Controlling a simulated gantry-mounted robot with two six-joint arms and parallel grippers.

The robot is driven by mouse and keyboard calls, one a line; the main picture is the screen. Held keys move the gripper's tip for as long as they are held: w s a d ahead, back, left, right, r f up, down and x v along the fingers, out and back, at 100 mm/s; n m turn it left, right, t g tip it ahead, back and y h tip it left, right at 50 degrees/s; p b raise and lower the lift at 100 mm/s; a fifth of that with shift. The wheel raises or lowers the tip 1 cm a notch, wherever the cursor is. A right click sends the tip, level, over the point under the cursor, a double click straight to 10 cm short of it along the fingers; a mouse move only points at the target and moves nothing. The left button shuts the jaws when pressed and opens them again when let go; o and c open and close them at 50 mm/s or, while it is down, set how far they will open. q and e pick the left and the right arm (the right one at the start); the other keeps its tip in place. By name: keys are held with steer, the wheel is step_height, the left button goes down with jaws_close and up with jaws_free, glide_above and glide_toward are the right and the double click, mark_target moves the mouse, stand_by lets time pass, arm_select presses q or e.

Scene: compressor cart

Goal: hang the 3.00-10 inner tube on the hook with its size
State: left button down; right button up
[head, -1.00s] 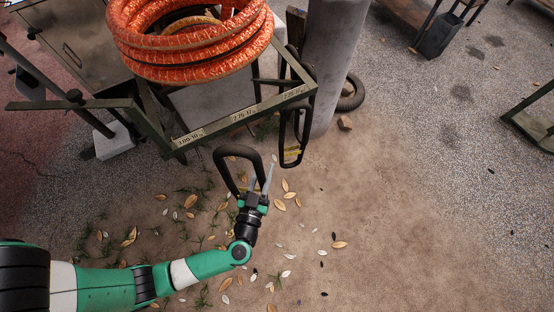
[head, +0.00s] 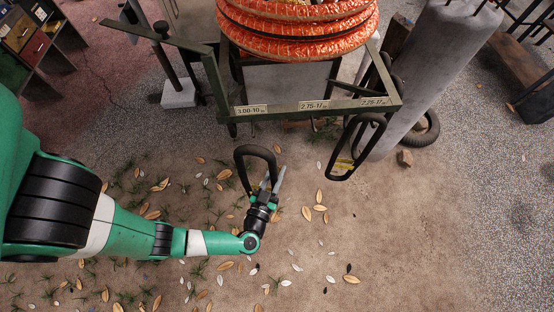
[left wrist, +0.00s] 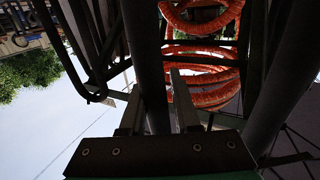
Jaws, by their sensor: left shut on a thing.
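My left gripper (head: 273,180) is shut on a black inner tube (head: 247,156), a narrow upright loop held by its lower part. A bar of this tube (left wrist: 146,70) passes between my fingers (left wrist: 158,110) in the left wrist view. The size marking on it cannot be read. The tube is in front of the cart rail, roughly in line with the 3.00-10 label (head: 250,110), apart from it in the picture. Labels 2.75-17 (head: 313,105) and 2.25-17 (head: 374,101) follow to the right. The hooks are hard to make out. My right gripper is not in view.
Another black tube (head: 380,125) with a yellow band hangs at the rail's right end. An orange coiled hose (head: 300,35) sits on the cart above the rail (head: 285,112). A grey post (head: 425,70) stands at right. Open ground with leaves lies in front.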

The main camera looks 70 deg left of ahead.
arm_select(q)
steer(key=w+a+f+b, duration=0.2)
steer(key=a+b, duration=0.4)
steer(key=a, duration=0.3)
steer(key=shift+w+a+f, duration=0.15)
steer(key=shift+w+f, duration=0.2)
steer(key=shift+f, duration=0.3)
stand_by(0.8)
steer(key=c, duration=0.6)
jaws_free()
steer(key=shift+o, duration=0.2)
